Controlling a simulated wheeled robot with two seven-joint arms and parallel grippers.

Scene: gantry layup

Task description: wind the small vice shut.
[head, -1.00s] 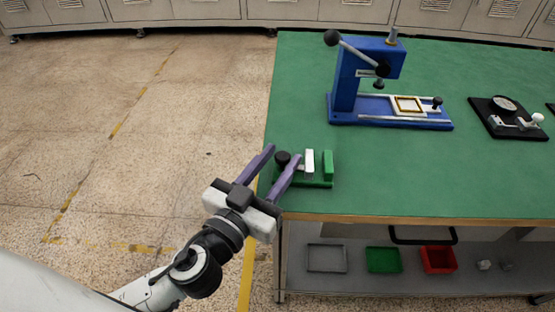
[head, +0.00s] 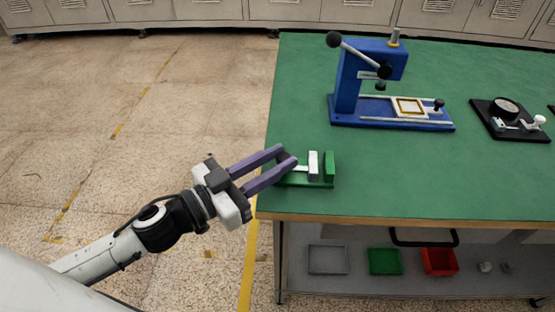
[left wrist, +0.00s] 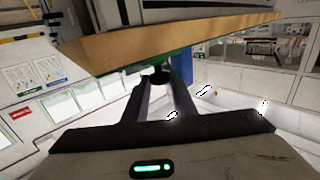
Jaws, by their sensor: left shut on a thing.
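The small vice (head: 329,168) sits at the left front corner of the green table. It has a green base, a green fixed jaw on the right and a white sliding jaw (head: 313,165), with a narrow gap between the jaws. My left gripper (head: 287,157) reaches in from the left, its purple fingers closed around the vice's dark knob at the screw's left end. The fingers mostly hide the knob in the head view. In the left wrist view the dark knob (left wrist: 160,75) shows between the fingertips. My right gripper is not in view.
A blue press (head: 347,85) with a long lever stands behind the vice. A black plate with a dial gauge (head: 506,107) lies at the right. The table's front edge (head: 400,220) is close to the vice. Small trays (head: 385,261) rest on the shelf below.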

